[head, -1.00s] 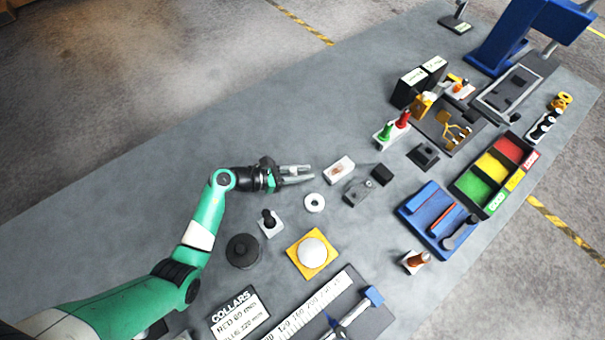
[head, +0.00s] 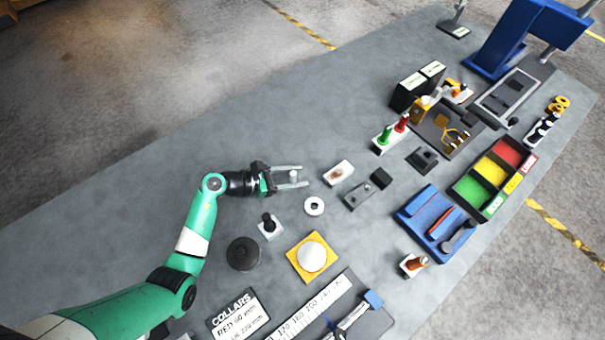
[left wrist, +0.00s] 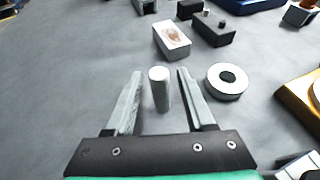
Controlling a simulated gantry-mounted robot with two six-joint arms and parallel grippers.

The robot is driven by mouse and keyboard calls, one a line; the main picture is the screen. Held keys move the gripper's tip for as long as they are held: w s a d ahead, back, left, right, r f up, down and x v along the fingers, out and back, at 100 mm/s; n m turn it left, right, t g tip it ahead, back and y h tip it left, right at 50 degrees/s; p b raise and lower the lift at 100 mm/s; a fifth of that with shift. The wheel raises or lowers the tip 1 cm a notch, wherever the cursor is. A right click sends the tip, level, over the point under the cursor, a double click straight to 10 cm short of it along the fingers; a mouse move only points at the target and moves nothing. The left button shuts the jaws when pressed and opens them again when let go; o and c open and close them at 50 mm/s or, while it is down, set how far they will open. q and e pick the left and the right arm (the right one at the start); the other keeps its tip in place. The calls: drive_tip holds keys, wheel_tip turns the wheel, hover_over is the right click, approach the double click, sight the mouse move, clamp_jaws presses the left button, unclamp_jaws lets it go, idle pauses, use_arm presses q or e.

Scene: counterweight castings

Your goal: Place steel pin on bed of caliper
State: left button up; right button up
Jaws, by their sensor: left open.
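The steel pin (left wrist: 160,90) is a short pale grey cylinder standing upright on the grey table. It also shows in the head view (head: 294,175). My left gripper (head: 292,177) is open, with one finger on each side of the pin. In the left wrist view, gaps show between the pin and both fingers (left wrist: 160,88). What seems to be the caliper, a white printed scale with a grey bar and a blue end block (head: 373,299), lies at the bottom of the head view, partly cut off. My right gripper is not in view.
A white ring (head: 314,206) lies close to the gripper. A white block with a brown mark (head: 339,173) and a grey two-stud block (head: 358,196) stand to the right. A yellow plate with a white dome (head: 294,257) lies below. The table above is clear.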

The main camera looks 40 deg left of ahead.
use_arm(q)
drive_tip(key=p+v, duration=0.1)
drive_tip(key=v, duration=0.9)
drive_tip(key=shift+p, duration=0.35)
drive_tip(key=shift+d, duration=0.1)
